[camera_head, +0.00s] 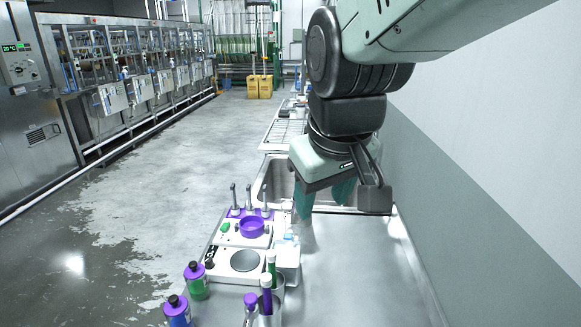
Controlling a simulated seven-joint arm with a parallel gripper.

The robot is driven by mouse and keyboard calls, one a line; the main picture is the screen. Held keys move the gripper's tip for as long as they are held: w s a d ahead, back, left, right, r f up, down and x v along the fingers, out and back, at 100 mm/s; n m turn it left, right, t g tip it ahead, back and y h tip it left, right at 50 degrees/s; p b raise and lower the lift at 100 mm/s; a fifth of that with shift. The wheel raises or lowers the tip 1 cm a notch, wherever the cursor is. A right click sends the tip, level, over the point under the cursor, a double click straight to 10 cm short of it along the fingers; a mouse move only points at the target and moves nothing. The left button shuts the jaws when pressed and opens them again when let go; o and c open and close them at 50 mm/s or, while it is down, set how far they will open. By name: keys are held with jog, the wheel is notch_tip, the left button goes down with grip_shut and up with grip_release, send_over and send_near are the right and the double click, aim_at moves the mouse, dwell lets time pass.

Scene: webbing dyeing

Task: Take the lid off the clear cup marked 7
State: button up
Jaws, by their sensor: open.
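My gripper (324,203) hangs at the end of my arm, right of centre, pointing down in front of the sink. Its two teal fingers are apart, and nothing shows between them. I cannot make out a clear cup marked 7 or its lid. A small pale blue and clear item (291,238) beside the white device is too small to identify. My arm and gripper hide part of the counter.
A sink (276,178) lies behind. The counter's right side is clear, bounded by a wall.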

jog(key=w+a+f+n+g, duration=0.1)
jog(key=w+a+f+n, duration=0.3)
jog(key=a, duration=0.5)
jog(key=n+g+y, duration=0.2)
jog(key=n+g, duration=0.1)
jog(key=n, duration=0.2)
send_near(173, 298)
jog(key=x, duration=0.2)
jog(key=shift+s+f, duration=0.25)
jog(key=shift+f, duration=0.15)
jog(key=shift+w+x, duration=0.15)
jog(key=shift+x, duration=1.35)
jog(key=shift+w+x, duration=0.1)
jog(key=shift+x, duration=1.35)
jog(key=shift+a+r, duration=0.1)
grip_shut()
